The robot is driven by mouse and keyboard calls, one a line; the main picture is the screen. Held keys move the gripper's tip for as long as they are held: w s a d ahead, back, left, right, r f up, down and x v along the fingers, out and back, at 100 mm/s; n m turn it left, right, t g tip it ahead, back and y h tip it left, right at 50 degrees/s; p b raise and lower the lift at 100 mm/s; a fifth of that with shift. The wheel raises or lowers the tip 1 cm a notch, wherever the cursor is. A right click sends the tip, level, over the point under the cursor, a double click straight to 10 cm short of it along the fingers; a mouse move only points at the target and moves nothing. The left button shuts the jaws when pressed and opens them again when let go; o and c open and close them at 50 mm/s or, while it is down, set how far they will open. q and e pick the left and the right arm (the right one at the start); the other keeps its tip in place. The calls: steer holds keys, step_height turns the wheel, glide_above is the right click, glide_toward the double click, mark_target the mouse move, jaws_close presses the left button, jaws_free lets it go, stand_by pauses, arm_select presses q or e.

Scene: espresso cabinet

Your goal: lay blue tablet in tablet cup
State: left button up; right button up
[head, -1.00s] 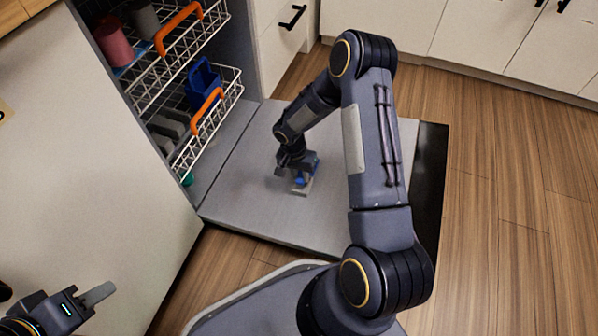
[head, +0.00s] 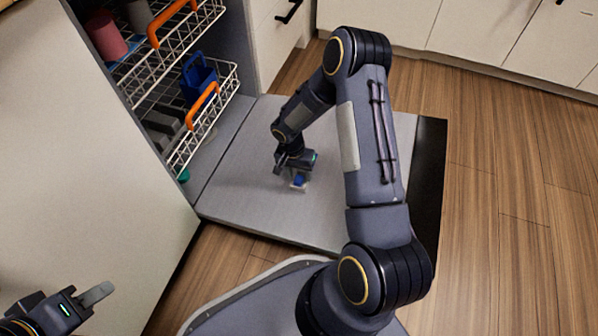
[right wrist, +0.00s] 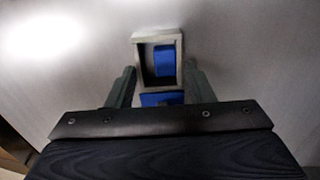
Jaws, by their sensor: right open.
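The tablet cup (right wrist: 179,37) is a small grey rectangular recess on the open door panel, seen from above in the right wrist view. The blue tablet (right wrist: 164,60) sits within its walls, toward the right side, with a dark gap on its left. In the head view the tablet (head: 299,181) is a small blue spot below my right gripper (head: 293,170). In the right wrist view my right gripper (right wrist: 160,80) is open, its fingers apart on either side of the cup's near end. My left gripper (head: 97,294) is at the lower left, far from the cup; its jaw opening is unclear.
A second blue piece (right wrist: 161,99) lies at the cup's near edge. The grey door panel (head: 245,190) is otherwise clear. Wire racks (head: 170,50) with orange handles and a blue basket (head: 198,78) stand at the upper left. A white panel (head: 80,170) fills the left.

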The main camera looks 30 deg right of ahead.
step_height(320, 180, up, 8)
steer(key=p, duration=0.3)
steer(key=shift+w+a+f+p, duration=0.15)
steer(key=shift+w+a+p, duration=0.2)
steer(key=shift+w, duration=0.05)
stand_by(0.5)
steer(key=s+r+n+t+y, duration=0.1)
steer(key=s+r, duration=0.2)
steer(key=r, duration=0.7)
steer(key=s+r+n+t+y, duration=0.1)
steer(key=s+r+n, duration=0.15)
steer(key=r, duration=0.75)
steer(key=s+a+r+n+t+y, duration=0.1)
steer(key=s+a+r+n+t, duration=0.25)
steer(key=s, duration=0.55)
steer(key=s+a+r+n+t+y, duration=0.1)
steer(key=s+a+r+t+y, duration=0.1)
steer(key=s+a+r, duration=0.5)
steer(key=s+d+r+p, duration=0.1)
steer(key=d+r+p, duration=0.2)
steer(key=r+p, duration=3.4)
steer(key=shift+s+d+g+p, duration=0.2)
steer(key=shift+g+p, duration=0.15)
steer(key=shift+p, duration=0.5)
